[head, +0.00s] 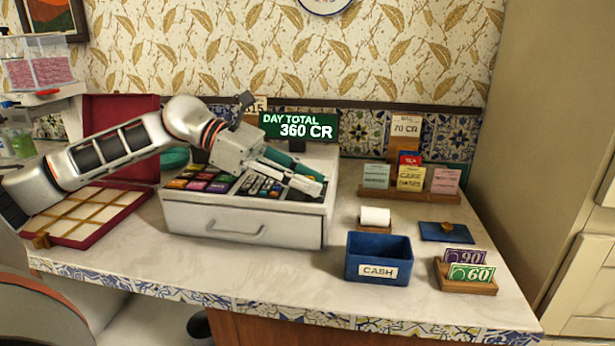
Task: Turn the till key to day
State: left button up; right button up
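The white till (245,222) stands on the counter, with coloured keys (203,180) on its sloping top and a closed drawer in front. Its green display (298,126) reads "DAY TOTAL 360 CR". My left gripper (315,180) reaches in from the left, low over the right part of the till's top, with its fingers pointing right. I cannot make out the till key or its position; the gripper may be covering it. Whether the fingers are open or hold anything is not clear. My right gripper is not in view.
A blue cash box (379,274), a paper roll (375,217) and a wooden holder with number cards (466,283) stand right of the till. A card rack (408,193) is behind them. An open red case (120,212) lies left. The front counter strip is clear.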

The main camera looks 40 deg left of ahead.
pick_arm(q)
jog(key=shift+r, duration=0.15)
jog(key=shift+v, duration=6)
